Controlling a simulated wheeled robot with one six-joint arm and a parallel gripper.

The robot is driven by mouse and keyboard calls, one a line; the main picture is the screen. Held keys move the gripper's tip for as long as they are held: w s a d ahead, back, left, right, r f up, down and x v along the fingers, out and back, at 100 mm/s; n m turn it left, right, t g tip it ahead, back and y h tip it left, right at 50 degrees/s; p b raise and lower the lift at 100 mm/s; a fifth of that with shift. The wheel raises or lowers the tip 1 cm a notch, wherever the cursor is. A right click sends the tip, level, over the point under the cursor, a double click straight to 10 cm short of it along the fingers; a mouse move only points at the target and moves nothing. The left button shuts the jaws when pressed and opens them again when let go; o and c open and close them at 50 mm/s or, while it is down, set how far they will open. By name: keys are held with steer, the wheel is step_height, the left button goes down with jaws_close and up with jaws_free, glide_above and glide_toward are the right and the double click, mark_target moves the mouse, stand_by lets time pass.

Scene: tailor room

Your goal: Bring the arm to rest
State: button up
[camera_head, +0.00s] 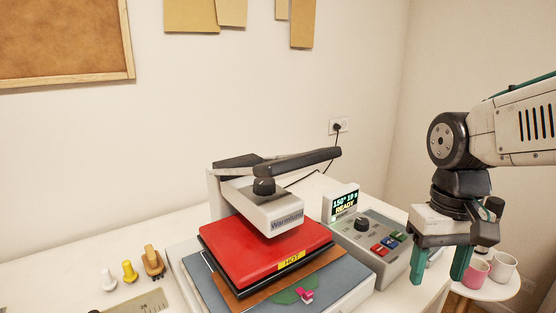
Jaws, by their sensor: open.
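My gripper (440,262) hangs at the right of the head view with its two green fingers pointing down. The fingers are apart, with nothing between them. It is in front of the right end of the white table, just right of the control box. My arm (520,120) reaches in from the right edge, bent down at the wrist. A heat press with a red top plate (265,245) and a black handle (300,162) stands left of the gripper, apart from it.
A control box (368,245) reads "150° 10 s READY". Brown and green pieces with a small pink item (305,296) lie on the press's lower plate (345,283). Several small stamps or pegs (129,271) stand at left. Two mugs (475,272) stand on a round side table (497,290) behind the gripper.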

steer(key=s+t, duration=0.2)
steer(key=s, duration=0.8)
steer(key=shift+d+r, duration=0.15)
steer(key=shift+d, duration=0.3)
stand_by(1.1)
